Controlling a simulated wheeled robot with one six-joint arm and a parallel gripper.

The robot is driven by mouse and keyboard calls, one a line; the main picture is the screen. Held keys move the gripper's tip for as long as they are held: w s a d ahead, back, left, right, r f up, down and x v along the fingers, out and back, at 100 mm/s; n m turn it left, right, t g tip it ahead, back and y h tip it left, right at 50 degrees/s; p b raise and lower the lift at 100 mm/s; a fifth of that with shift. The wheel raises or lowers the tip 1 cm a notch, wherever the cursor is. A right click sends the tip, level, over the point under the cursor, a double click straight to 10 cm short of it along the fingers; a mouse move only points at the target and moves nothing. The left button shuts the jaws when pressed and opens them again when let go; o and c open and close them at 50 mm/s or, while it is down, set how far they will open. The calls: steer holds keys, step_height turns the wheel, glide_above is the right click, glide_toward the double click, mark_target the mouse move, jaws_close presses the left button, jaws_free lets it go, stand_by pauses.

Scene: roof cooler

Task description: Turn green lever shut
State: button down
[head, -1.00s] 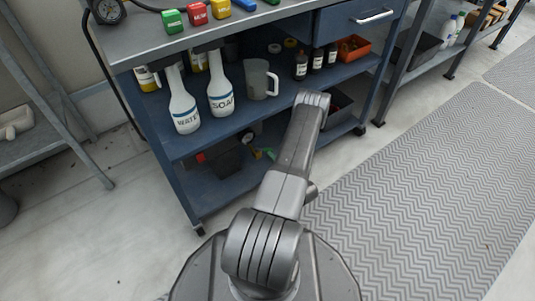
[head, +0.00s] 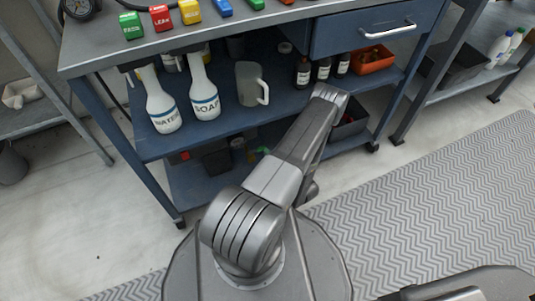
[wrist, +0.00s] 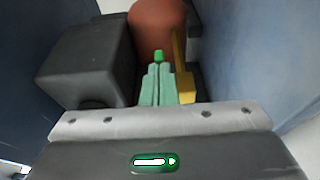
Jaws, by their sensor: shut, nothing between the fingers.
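My gripper (wrist: 157,70) shows in the wrist view as two pale green fingers lying together, shut and empty. A small bright green piece (wrist: 159,56) shows just past the fingertips; it may be the green lever, but I cannot tell, nor whether the fingers touch it. A reddish-brown rounded body (wrist: 158,25) stands behind it and a yellow piece (wrist: 184,83) is close on the right. In the head view a small green thing (head: 262,150) is on the blue cart's lower shelf beside my arm; my gripper is hidden there.
A dark grey box (wrist: 88,68) stands close left of the fingers. Blue panels (wrist: 262,50) flank both sides. A ribbed mat (head: 430,215) covers floor at right.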

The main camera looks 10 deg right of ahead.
steer(key=shift+w+d, duration=0.1)
steer(key=shift+w, duration=0.2)
steer(key=shift+w+d, duration=0.1)
steer(key=shift+w, duration=0.05)
stand_by(0.3)
